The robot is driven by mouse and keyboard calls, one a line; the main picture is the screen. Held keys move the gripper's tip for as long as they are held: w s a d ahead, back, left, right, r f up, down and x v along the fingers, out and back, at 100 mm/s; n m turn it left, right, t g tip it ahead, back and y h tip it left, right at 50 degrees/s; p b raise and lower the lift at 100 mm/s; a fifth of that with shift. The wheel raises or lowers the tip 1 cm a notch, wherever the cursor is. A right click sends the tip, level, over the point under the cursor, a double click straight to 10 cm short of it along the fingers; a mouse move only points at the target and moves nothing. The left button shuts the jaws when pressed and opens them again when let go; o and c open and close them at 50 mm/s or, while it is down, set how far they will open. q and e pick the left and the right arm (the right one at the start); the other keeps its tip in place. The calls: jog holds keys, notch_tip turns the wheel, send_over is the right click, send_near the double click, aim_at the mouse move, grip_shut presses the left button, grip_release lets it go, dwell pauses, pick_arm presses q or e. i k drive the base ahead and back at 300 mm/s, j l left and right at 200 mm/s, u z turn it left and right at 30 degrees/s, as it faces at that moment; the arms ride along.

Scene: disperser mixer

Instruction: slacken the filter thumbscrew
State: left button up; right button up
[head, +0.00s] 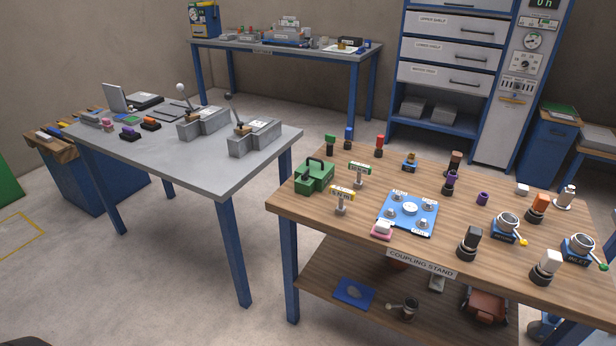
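No part that I can identify as the filter thumbscrew shows; labels are too small to read surely. On the wooden coupling stand table (350,235), a blue plate (420,230) carries a round white dial-like part (410,208) and several small metal knobs with white labels. Two blue-based round metal units with side levers stand at the right: one with a yellow-tipped lever (507,226) and one with a green-tipped lever (579,247).
A green box with a handle (314,176) and several dark-based coloured knobs stand on the wooden table. A grey table (225,170) at left holds two grey metal blocks. A blue cabinet (450,70) with drawers stands behind. Floor between the tables is narrow.

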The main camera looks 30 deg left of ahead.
aim_at(304, 178)
jog(key=i+j, duration=0.15)
jog(key=j, duration=0.3)
jog(key=i+j+u, duration=0.15)
jog(key=j, duration=0.3)
jog(key=i+j, duration=0.2)
jog(key=j, duration=0.2)
jog(key=i+j+u, duration=0.1)
jog(key=j, duration=0.35)
jog(key=i+j, duration=0.3)
jog(key=j+u, duration=0.05)
jog(key=j, duration=0.05)
